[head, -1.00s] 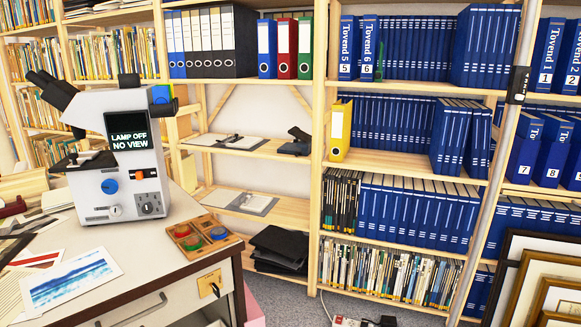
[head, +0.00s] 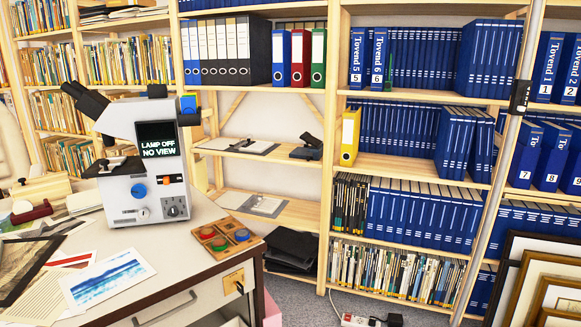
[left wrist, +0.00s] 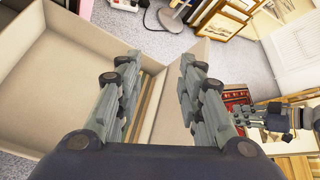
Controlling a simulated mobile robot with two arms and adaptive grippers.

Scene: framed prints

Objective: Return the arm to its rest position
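My left gripper (left wrist: 158,72) shows in the left wrist view. Its two fingers are spread apart, with nothing gripped between them. They are above a large open beige box (left wrist: 60,60); brown strips show inside the box between the fingers. What looks like my right gripper (left wrist: 268,114) shows at the right of that view, small and partly cut off, and its opening is unclear. Neither gripper shows in the head view.
In the head view, a microscope (head: 140,190) reading "LAMP OFF NO VIEW" and a button panel (head: 222,240) are on the desk (head: 190,262). Shelves of blue binders (head: 405,215) stand behind. Framed prints (head: 545,280) lean at right. A power strip (head: 360,320) lies on the floor.

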